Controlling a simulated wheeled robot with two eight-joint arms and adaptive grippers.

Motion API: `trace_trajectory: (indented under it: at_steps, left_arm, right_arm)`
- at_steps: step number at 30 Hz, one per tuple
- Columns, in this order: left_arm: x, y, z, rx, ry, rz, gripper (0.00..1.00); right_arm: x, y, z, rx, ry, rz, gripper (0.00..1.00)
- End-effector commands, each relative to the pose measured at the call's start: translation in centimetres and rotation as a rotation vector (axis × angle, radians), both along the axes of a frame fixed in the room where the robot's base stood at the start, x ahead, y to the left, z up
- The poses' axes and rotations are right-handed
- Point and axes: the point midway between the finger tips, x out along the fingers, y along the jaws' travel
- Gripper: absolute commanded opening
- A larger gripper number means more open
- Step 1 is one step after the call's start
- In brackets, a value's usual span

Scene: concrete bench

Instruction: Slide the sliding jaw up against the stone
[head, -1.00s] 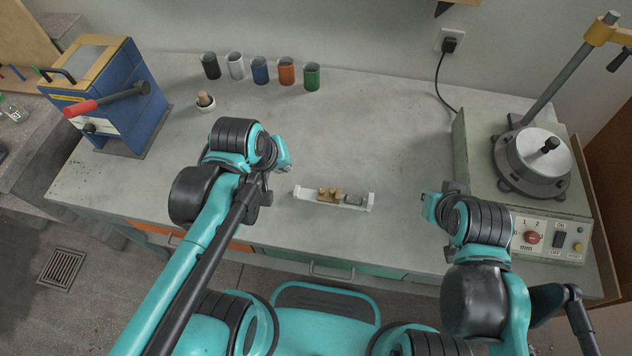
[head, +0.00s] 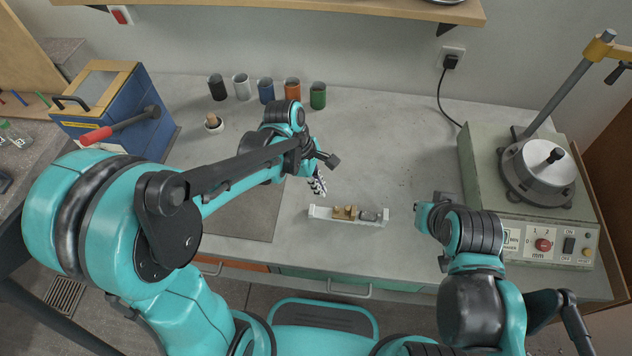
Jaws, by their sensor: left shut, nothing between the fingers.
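A small white vise-like holder (head: 326,216) lies on the bench, with upright ends at left and right. In it sits a brass-coloured sliding jaw (head: 345,212), left of a grey stone (head: 370,216). I cannot tell whether the jaw and stone touch. My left gripper (head: 319,186) is shut and empty, pointing down just above and behind the left end of the holder, apart from the jaw. My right gripper (head: 423,215) is to the right of the holder; its fingers are too unclear to tell open or shut.
Several coloured cups (head: 266,91) stand along the back wall, with a small pot (head: 213,122) in front. A blue machine with a red lever (head: 120,110) is at left. The bench behind the holder is clear.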

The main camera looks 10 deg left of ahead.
Motion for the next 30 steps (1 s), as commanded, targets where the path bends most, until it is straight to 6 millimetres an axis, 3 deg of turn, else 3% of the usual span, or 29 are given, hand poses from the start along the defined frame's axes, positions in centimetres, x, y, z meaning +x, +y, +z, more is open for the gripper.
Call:
trace_trajectory:
  at_steps: [1, 6, 13, 26, 30]
  left_arm:
    - [0.0, -0.4, -1.5, 0.000, -0.001, -0.002, 0.00]
    - [-0.3, -1.7, -4.2, 0.000, -0.002, -0.004, 0.00]
    - [-0.7, -4.5, -4.4, 0.001, -0.001, -0.003, 0.00]
    - [-0.8, -5.0, -4.3, 0.001, -0.002, 0.000, 0.00]
    - [-0.8, -6.0, -4.3, 0.001, -0.002, -0.004, 0.00]
  right_arm:
    - [0.0, 0.0, -0.9, 0.000, 0.000, 0.000, 0.00]
    - [0.0, 0.0, -2.2, 0.000, 0.000, 0.000, 0.00]
    - [0.0, 0.0, -2.8, 0.000, 0.000, 0.000, 0.00]
    - [0.0, 0.0, -2.9, 0.000, 0.000, 0.000, 0.00]
    - [0.0, 0.0, -2.9, 0.000, 0.000, 0.000, 0.00]
